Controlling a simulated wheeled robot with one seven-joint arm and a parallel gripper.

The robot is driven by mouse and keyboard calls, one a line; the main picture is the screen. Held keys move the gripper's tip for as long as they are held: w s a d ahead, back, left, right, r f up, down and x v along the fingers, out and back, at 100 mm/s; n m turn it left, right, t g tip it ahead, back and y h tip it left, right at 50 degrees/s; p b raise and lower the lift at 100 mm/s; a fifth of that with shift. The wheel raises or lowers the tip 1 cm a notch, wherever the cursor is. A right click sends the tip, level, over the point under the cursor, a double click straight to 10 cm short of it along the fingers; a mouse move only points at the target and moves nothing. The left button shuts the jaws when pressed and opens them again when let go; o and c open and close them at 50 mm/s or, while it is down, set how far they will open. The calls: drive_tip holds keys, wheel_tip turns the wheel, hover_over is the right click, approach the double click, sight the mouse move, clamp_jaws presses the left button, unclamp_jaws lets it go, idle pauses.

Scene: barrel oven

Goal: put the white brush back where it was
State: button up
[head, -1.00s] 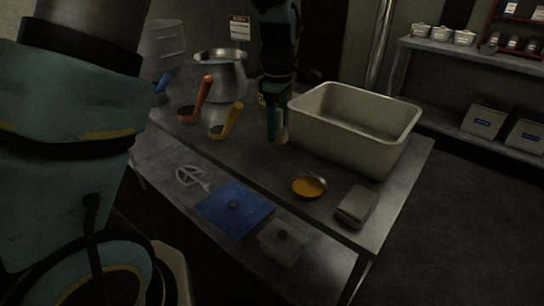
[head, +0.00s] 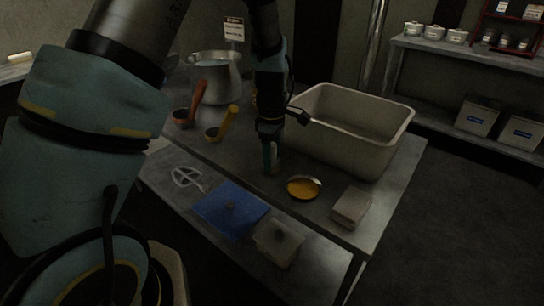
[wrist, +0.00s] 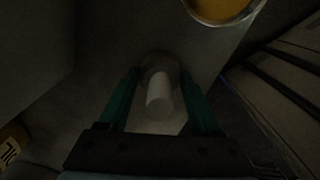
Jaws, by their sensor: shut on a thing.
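My gripper (head: 269,167) points down over the steel table, just left of the bowl of yellow contents (head: 303,188). In the wrist view its two green fingers (wrist: 158,88) are on either side of a pale, rounded upright piece, which I take to be the white brush (wrist: 159,98). The gripper is shut on it. In the head view only a pale sliver shows beside the fingers; the rest is hidden. I cannot tell whether its lower end touches the table.
A large beige tub (head: 345,130) stands close behind and right. An orange ladle (head: 197,95), a yellow ladle (head: 231,122) and a steel pot (head: 217,75) are at left. A grey block (head: 351,207) lies near the front right corner.

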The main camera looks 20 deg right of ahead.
drive_tip(key=o, duration=1.2)
drive_tip(key=shift+f, duration=0.1)
wheel_tip(320, 180, up, 12)
drive_tip(key=shift+r+b, duration=0.15)
drive_tip(key=shift+b, duration=0.4)
drive_tip(key=s+a+m, duration=0.1)
drive_tip(key=a+m, duration=0.2)
drive_tip(key=a, duration=0.7)
drive_tip(key=s+a+m+t, duration=0.1)
drive_tip(key=a+m, duration=0.2)
drive_tip(key=a, duration=0.7)
drive_tip(key=s+a+f+m, duration=0.1)
drive_tip(key=a+m, duration=0.3)
drive_tip(key=a, duration=0.6)
drive_tip(key=shift+s+a+t, duration=0.15)
drive_tip(key=shift+s+t, duration=0.15)
drive_tip(key=shift+s, duration=0.2)
